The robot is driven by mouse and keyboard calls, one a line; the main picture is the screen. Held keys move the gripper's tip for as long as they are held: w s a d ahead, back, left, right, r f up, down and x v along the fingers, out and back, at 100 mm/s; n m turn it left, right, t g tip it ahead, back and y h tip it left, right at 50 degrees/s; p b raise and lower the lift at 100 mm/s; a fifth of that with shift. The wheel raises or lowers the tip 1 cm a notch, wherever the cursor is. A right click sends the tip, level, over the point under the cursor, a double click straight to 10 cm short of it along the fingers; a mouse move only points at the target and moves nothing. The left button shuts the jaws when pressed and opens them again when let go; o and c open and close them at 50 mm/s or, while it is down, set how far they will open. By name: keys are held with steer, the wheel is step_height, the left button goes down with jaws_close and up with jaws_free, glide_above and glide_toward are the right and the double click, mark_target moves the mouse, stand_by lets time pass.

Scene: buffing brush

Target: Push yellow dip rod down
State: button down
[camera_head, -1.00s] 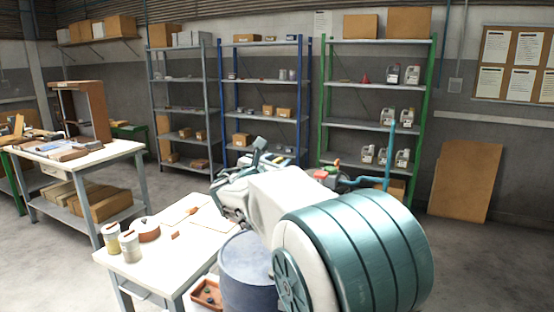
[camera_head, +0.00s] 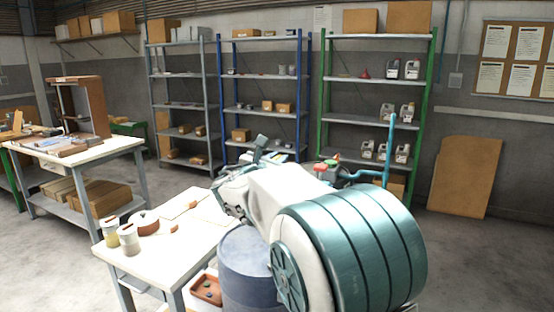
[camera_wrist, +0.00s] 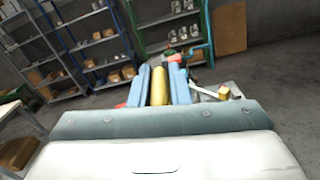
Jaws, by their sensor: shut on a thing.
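The yellow dip rod (camera_wrist: 159,88) stands out between the two blue fingers of my gripper (camera_wrist: 160,76) in the wrist view. The fingers lie along both sides of it, and my gripper is shut on it. Its lower end and whatever lies beneath it are hidden. In the head view my white and teal arm covers the rod, and the fingers cannot be made out there.
A blue-grey drum (camera_head: 246,262) stands beside the white table (camera_head: 172,252), partly behind my arm. Jars (camera_head: 129,239) stand on the table, with a reddish tray (camera_head: 206,289) below. A blue pipe (camera_head: 390,150) rises beyond my arm. Shelves line the back wall.

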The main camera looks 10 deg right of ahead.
step_height(320, 180, down, 27)
steer(key=b, duration=2.1)
steer(key=shift+a+f+b, duration=0.1)
steer(key=shift+f+b, duration=0.1)
steer(key=shift+b, duration=0.2)
steer(key=shift+f, duration=0.1)
steer(key=c, duration=1.4)
jaws_free()
steer(key=shift+a, duration=0.1)
steer(key=p+v, duration=0.1)
steer(key=v, duration=1.2)
steer(key=shift+s, duration=0.35)
steer(key=shift+a, duration=0.15)
